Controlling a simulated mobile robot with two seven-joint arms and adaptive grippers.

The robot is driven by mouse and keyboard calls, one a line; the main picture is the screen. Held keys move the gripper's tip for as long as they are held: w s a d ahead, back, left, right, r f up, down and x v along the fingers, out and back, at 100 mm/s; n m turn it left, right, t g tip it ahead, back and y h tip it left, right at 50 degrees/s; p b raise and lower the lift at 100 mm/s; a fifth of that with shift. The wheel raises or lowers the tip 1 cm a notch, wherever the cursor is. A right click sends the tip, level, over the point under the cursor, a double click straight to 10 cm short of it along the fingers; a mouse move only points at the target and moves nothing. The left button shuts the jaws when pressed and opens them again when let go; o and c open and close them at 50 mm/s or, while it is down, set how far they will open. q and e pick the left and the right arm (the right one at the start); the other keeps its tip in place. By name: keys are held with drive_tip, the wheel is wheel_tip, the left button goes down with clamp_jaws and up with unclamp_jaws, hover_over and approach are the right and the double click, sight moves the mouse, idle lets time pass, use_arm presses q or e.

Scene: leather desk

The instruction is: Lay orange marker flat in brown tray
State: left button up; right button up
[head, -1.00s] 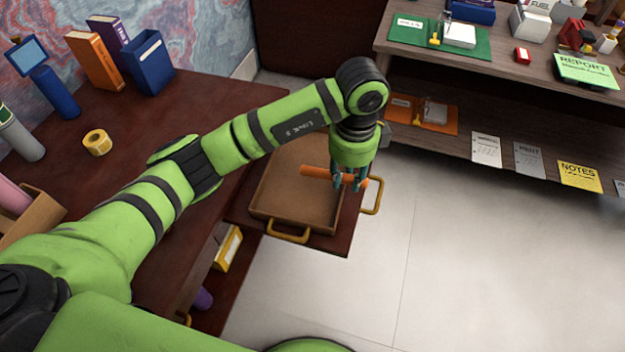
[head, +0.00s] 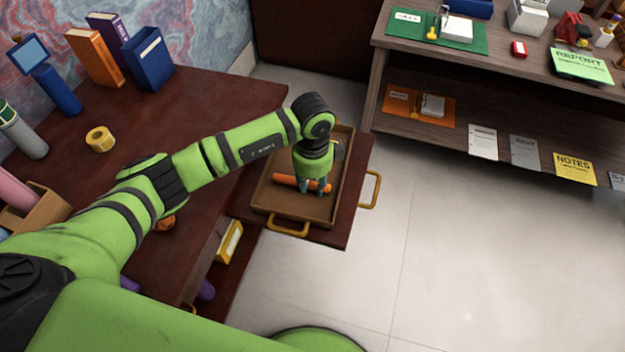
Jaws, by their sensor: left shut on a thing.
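The orange marker (head: 286,180) lies level in the grip of my left gripper (head: 312,191), whose teal fingers are shut on it from above. Marker and fingers are over the inside of the brown tray (head: 290,209). I cannot tell whether the marker touches the tray floor. The tray has gold handles and sits on a dark red desk surface. My right gripper is not in view.
The desk (head: 225,110) to the left holds a yellow tape roll (head: 100,139), a blue bin (head: 148,58) and books (head: 96,55). A shelf unit (head: 490,60) with papers stands at the back right. Open floor (head: 470,260) lies to the right.

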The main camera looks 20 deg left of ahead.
sight(313, 185)
use_arm(q)
drive_tip(key=shift+f, duration=0.2)
drive_tip(key=o, duration=0.9)
drive_tip(key=shift+r, duration=0.1)
drive_tip(key=shift+r, duration=0.1)
drive_tip(key=shift+w+r, duration=0.1)
drive_tip(key=shift+r, duration=0.15)
wheel_tip(313, 185, up, 12)
drive_tip(key=b, duration=0.2)
drive_tip(key=shift+f, duration=0.15)
